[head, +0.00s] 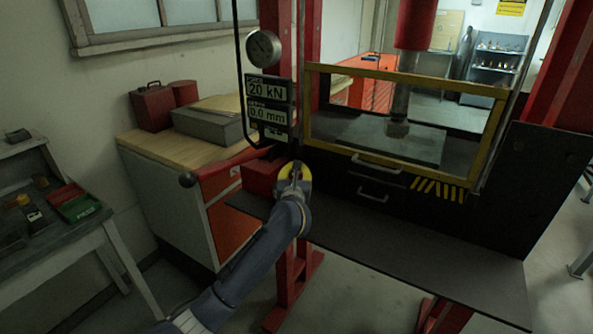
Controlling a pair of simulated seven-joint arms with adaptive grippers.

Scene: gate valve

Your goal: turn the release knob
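A yellow round piece (304,173), likely at the release knob, shows on the front of the red press's pump block (262,176). My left gripper (294,172) is right in front of it and covers most of it. The knob itself is hidden behind the gripper, and I cannot tell whether the fingers touch it or are closed on it. My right gripper is not in view.
A red lever (225,165) with a dark ball end sticks out left. A dial gauge (263,48) and a display (268,100) reading 20 kN and 0.0 mm are above. A yellow-framed guard (405,82) and dark shelf (400,255) lie right.

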